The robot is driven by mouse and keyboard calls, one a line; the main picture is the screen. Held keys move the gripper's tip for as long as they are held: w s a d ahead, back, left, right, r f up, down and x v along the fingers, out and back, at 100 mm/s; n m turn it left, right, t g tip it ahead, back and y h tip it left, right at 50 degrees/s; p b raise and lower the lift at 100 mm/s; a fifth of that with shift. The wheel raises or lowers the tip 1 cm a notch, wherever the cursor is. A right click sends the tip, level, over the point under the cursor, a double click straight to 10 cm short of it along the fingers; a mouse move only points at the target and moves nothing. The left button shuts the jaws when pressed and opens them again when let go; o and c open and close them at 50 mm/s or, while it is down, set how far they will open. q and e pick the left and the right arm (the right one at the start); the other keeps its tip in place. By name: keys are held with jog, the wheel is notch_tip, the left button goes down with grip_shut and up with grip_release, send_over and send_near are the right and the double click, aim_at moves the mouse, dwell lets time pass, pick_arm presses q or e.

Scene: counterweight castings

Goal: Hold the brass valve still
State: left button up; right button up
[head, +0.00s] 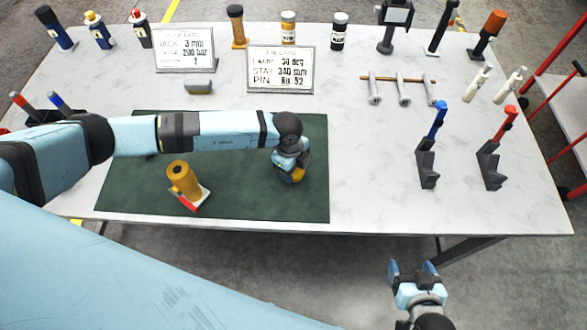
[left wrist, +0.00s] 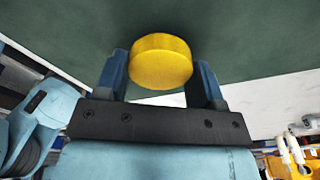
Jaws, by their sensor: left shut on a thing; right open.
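My left gripper (head: 291,165) is over the right part of the dark green mat (head: 240,205). It is shut on a yellow round piece (head: 297,177), mostly hidden by the gripper in the head view. In the left wrist view this piece (left wrist: 160,62) sits between the two fingers of the left gripper (left wrist: 162,85). I cannot tell whether it is the brass valve. A brass-coloured upright cylinder (head: 184,180) with an opening in its top stands on the mat to the left, at a red and white piece (head: 194,201). My right gripper (head: 413,268) is open and empty, off the table's front edge.
Two signs (head: 184,48) (head: 281,69) stand behind the mat. A rack with several grey pins (head: 403,90) and two dark stands with a blue (head: 428,165) and a red handle (head: 491,165) are on the right. Bottles and tools line the back. The front right tabletop is clear.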

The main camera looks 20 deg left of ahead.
pick_arm(q)
notch_tip(320, 180, up, 19)
jog(key=b, duration=0.2)
dwell(0.4)
jog(key=s+a+r+n+t+y, duration=0.1)
jog(key=a+n, duration=0.8)
jog(key=n, duration=1.2)
jog(key=shift+s+a+n+t, duration=0.3)
jog(key=shift+a+t, duration=0.1)
